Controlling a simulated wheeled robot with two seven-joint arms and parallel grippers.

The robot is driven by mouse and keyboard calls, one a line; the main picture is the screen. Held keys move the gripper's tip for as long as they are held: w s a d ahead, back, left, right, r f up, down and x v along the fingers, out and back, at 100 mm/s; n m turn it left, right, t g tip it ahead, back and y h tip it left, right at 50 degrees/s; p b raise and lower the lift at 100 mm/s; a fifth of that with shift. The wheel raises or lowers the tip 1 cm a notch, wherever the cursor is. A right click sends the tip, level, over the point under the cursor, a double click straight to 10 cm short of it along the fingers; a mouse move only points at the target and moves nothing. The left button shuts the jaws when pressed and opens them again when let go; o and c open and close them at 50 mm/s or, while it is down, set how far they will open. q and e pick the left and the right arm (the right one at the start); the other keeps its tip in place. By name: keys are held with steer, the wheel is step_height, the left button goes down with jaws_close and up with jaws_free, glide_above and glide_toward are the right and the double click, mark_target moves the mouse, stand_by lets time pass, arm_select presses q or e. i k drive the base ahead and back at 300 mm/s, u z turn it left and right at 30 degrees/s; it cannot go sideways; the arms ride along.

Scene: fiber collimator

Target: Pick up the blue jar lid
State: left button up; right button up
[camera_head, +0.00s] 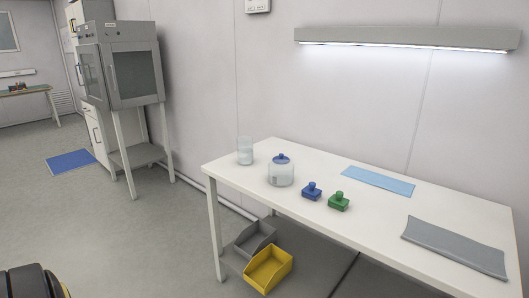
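The blue jar lid (281,157) sits on top of a clear glass jar (281,174). It is a small blue disc with a raised knob in the middle. The jar stands upright on the white table (232,172), towards its left end. Neither of my grippers shows in the head view, so nothing of mine is near the lid or touching it.
A clear glass beaker (244,153) stands left of the jar. A blue knobbed block (312,191) and a green one (339,202) are to its right. A light-blue mat (378,181) and a grey cloth (455,244) lie further right. A yellow bin (268,270) is below the table.

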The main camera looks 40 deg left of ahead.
mark_target(281, 156)
steer(key=u, duration=1.5)
